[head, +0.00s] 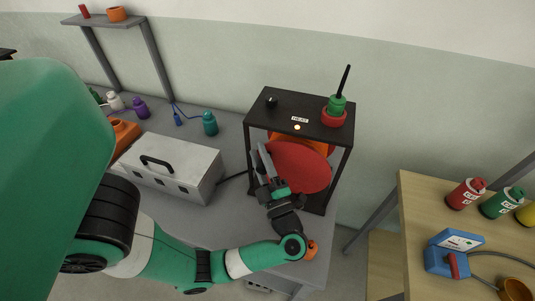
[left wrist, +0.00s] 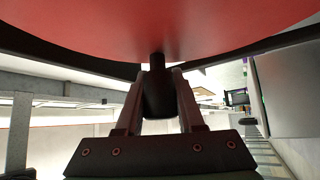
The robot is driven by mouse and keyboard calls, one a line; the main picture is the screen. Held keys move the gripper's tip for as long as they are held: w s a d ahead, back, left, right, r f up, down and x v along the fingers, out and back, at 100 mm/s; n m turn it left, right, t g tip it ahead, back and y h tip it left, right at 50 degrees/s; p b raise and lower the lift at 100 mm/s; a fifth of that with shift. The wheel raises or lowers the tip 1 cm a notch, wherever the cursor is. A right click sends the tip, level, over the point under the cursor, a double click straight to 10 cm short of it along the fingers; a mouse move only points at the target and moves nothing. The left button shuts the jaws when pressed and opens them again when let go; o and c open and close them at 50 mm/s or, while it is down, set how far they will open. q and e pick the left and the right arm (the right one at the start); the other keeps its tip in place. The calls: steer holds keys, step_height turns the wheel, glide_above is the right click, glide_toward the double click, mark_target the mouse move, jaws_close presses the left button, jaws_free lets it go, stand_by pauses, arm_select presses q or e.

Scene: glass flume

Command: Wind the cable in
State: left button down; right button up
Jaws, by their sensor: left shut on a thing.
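A reel with a red disc (head: 302,167) on its front and an orange part (head: 318,141) behind it sits in a black frame (head: 250,142). My left gripper (head: 264,160) is at the left side of the disc's face. In the left wrist view, the red disc (left wrist: 160,25) fills the top, and a dark handle (left wrist: 157,75) stands out from it. My left gripper (left wrist: 158,100) is shut on this handle, with a finger on each side. A dark cable (head: 233,178) runs between a metal box and the frame. My right gripper is not in view.
The metal box (head: 183,168) with a black handle stands left of the frame. On the frame's top are a lit button (head: 297,127), a black knob (head: 271,101) and a green-and-red stand (head: 335,109) holding a black rod. A wooden table (head: 415,205) with bottles (head: 465,194) stands at right.

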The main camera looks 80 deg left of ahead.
arm_select(q)
steer(key=shift+s+a+f+n+g+h, duration=0.15)
steer(key=shift+s+f+n+h, duration=0.15)
steer(key=shift+f+n+h, duration=0.25)
steer(key=shift+s+a+f+n+g+h, duration=0.15)
steer(key=shift+s+f+n+h, duration=0.15)
steer(key=shift+n, duration=0.35)
steer(key=c, duration=0.5)
jaws_free()
steer(key=shift+d+f, duration=0.1)
steer(key=shift+d, duration=0.05)
steer(key=b+v, duration=0.2)
steer(key=v, duration=0.9)
steer(key=shift+w+d+b, duration=0.15)
steer(key=shift+d+b, duration=0.05)
steer(key=shift+b, duration=0.2)
